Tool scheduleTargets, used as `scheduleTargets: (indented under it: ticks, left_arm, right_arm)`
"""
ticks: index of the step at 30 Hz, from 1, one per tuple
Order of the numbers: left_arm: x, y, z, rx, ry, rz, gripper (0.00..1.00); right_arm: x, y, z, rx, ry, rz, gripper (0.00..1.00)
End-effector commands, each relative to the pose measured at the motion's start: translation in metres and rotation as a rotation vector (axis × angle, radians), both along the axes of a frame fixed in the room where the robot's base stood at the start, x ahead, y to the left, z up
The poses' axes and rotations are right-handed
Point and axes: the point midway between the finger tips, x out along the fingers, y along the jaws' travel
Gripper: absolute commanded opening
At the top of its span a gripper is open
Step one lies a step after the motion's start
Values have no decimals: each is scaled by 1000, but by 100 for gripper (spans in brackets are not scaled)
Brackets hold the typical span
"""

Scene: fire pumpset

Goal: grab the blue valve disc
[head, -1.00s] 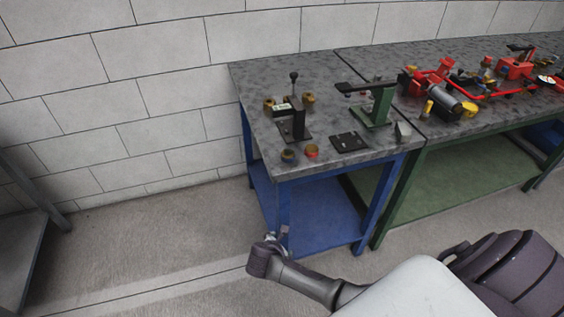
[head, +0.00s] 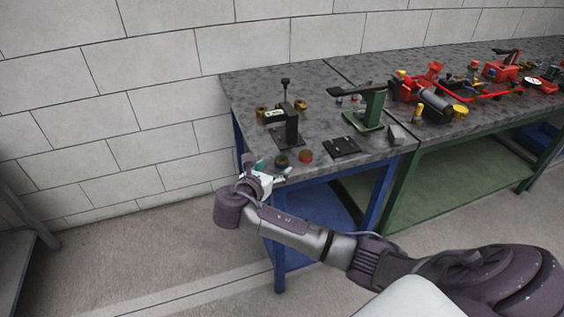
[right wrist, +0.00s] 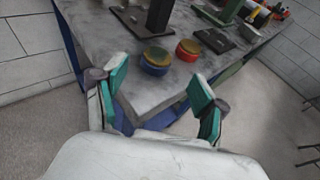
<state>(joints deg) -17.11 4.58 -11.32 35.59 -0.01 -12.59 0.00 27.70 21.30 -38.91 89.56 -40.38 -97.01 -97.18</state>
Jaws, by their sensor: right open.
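The blue valve disc (right wrist: 156,61), blue-sided with a brass-coloured top, sits near the table's front corner in the right wrist view. In the head view it is a small dark disc (head: 282,160). A red disc (right wrist: 188,50) stands just to its right, also seen in the head view (head: 306,156). My right gripper (head: 274,172), with teal finger pads, is at the table's front-left corner, short of the blue disc. In the right wrist view my right gripper (right wrist: 160,84) is open and empty, the disc ahead between its fingers and apart from them. My left gripper is out of view.
Behind the discs stand a black press (head: 287,128) and brass-coloured pieces (head: 301,105). A black plate (head: 341,147) and a green press (head: 368,108) are to the right. Red pump parts (head: 418,83) lie on the adjoining green table. A wall runs behind.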

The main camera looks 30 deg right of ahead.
Motion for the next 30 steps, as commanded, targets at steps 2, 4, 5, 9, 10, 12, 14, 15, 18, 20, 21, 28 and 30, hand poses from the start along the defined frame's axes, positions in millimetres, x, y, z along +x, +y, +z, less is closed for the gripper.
scheduleTargets:
  ticks: [2,4,5,9,10,12,14,15,18,20,21,28,30]
  left_arm:
    - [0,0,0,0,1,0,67]
    - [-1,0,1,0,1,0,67]
    - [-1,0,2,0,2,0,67]
    - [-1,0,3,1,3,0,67]
    - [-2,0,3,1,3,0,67]
    - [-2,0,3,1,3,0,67]
    - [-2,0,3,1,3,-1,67]
    - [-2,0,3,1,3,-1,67]
    - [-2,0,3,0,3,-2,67]
    - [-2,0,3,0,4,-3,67]
    - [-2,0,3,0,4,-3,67]
    - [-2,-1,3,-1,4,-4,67]
    - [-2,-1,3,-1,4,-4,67]
  right_arm:
    - [3,-4,-1,0,-1,0,71]
    - [7,-10,-2,-1,0,-3,71]
    - [9,-13,-2,-2,-1,-2,71]
    - [22,-30,-7,0,1,-3,71]
    - [24,-33,-9,0,1,-2,71]
    - [28,-39,-11,-1,1,-2,71]
    - [30,-42,-13,0,1,0,71]
    - [30,-43,-13,0,1,0,71]
    - [31,-43,-13,1,0,1,71]
    - [31,-43,-13,1,0,1,71]
    - [31,-43,-13,1,0,1,71]
    - [30,-43,-13,1,0,1,35]
    - [30,-43,-13,1,0,1,23]
